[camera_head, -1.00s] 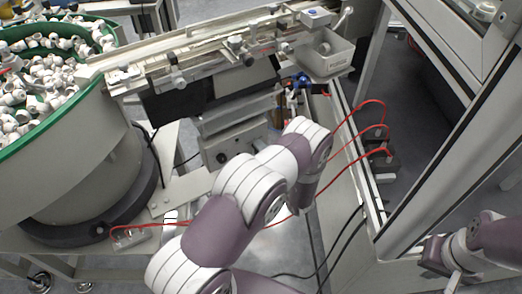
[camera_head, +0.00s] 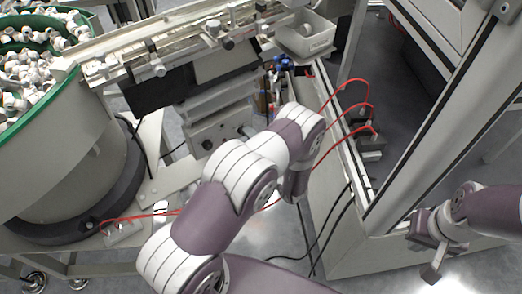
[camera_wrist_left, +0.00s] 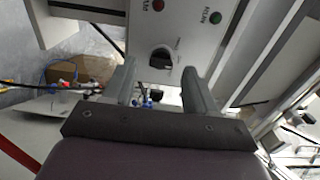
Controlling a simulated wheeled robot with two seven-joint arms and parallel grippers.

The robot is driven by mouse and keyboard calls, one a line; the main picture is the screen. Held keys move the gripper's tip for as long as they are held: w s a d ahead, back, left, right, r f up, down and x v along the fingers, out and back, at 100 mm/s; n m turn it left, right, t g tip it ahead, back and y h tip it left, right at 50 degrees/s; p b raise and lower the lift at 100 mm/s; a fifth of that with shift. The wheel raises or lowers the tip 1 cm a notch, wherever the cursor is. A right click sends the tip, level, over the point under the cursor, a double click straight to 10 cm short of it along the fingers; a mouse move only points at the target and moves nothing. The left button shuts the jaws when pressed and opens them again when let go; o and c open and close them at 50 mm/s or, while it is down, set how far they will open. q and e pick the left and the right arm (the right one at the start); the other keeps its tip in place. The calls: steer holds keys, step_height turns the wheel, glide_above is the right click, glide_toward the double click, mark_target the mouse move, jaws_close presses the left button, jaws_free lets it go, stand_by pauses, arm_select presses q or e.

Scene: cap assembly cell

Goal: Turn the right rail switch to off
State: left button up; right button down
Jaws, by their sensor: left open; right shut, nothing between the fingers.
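A grey control panel (camera_wrist_left: 178,28) shows in the left wrist view with a black rotary switch (camera_wrist_left: 160,58), a red button (camera_wrist_left: 159,5) and a green button (camera_wrist_left: 215,17). My left gripper (camera_wrist_left: 160,82) is open, its two fingers on either side of the switch in the picture. I cannot tell whether they touch it. In the head view, a grey box (camera_head: 215,132) with a dark knob (camera_head: 207,144) stands under the rail (camera_head: 180,50). My left gripper is hidden behind my arm there. My right gripper (camera_head: 432,272) is shut and empty at the lower right.
A green-rimmed bowl (camera_head: 75,160) full of white caps stands at the left. A grey bin (camera_head: 305,36) sits at the rail's right end. Red cables (camera_head: 345,85) loop near the frame post (camera_head: 420,150). Black cables hang below.

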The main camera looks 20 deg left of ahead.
arm_select(q)
steer(key=v, duration=1)
steer(key=shift+s+d, duration=0.2)
steer(key=shift+d, duration=0.05)
